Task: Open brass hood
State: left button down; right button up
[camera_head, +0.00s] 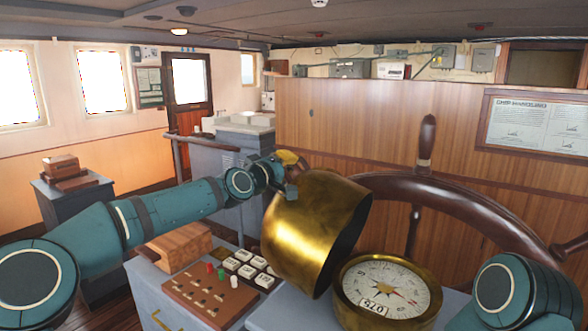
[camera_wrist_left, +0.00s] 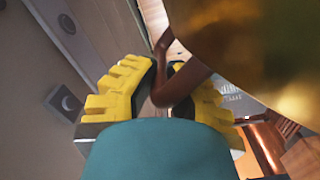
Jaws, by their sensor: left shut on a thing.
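The brass hood (camera_head: 308,225) is tilted up and back to the left, its dark open side facing right. The compass (camera_head: 386,289) with its white dial and brass rim is uncovered at its right. My left gripper (camera_head: 289,161) is at the hood's upper left edge. In the left wrist view its yellow fingers (camera_wrist_left: 163,90) are shut around a brown curved handle (camera_wrist_left: 190,85) beside the brass hood (camera_wrist_left: 265,50). The exact grip is partly hidden by the wrist. My right gripper is out of view; only part of my right arm shows at lower right.
A dark wooden steering wheel (camera_head: 460,200) stands just behind the compass. A console panel (camera_head: 210,292) with buttons and small levers is left of the hood, below my left arm. A wooden partition (camera_head: 350,130) closes off the back.

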pick_arm(q)
jog(key=w+a+f+n+b, duration=0.2)
jog(key=w+a+f+n, duration=0.2)
jog(key=a, duration=0.5)
jog(key=shift+w+a+f+b, duration=0.15)
jog(key=shift+w+f+b, duration=0.25)
jog(key=shift+w+f, duration=0.85)
jog(key=shift+s, duration=0.15)
jog(key=c, duration=0.9)
grip_release()
jog(key=shift+c, duration=0.2)
jog(key=v, duration=1.2)
